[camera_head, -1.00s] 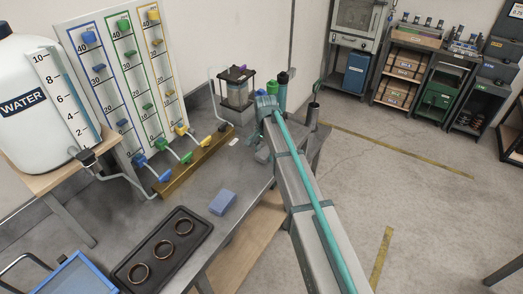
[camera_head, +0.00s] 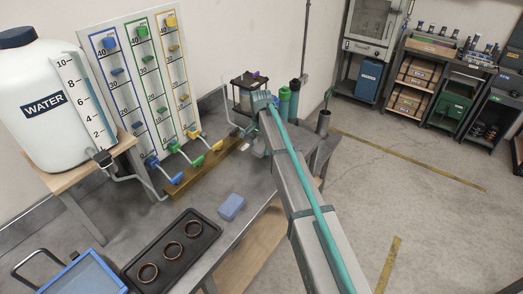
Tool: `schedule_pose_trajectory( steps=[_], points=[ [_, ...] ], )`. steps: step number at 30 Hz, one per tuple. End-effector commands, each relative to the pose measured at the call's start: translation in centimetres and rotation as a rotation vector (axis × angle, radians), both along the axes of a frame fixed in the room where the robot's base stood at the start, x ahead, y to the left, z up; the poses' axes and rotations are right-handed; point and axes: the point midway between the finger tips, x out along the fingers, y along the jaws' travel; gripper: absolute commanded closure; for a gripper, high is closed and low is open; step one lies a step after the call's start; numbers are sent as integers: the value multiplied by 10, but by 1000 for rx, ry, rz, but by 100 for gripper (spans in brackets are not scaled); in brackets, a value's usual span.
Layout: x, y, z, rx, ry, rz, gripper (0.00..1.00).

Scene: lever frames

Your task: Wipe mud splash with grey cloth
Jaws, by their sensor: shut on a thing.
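My arm runs from the bottom right up to a teal joint over the bench's far end. Small grey parts show beside the arm below that joint, but I cannot tell whether they belong to my wrist. My gripper's fingers are hidden behind the arm, so I see neither the jaws nor what is in them. I cannot make out the grey cloth or the mud splash; the far bench near the arm is partly covered.
A dark-topped device (camera_head: 247,90) and green bottles (camera_head: 284,103) stand near my arm's end.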

Motion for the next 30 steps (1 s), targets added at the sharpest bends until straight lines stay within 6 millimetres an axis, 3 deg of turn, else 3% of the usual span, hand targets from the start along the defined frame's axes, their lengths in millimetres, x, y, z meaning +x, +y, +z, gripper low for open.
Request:
schedule_pose_trajectory(
  steps=[15, 30],
  points=[
    [1, -4, 48, 0, 0, -5, 68],
    [1, -5, 51, 0, 0, -5, 68]
  ],
)
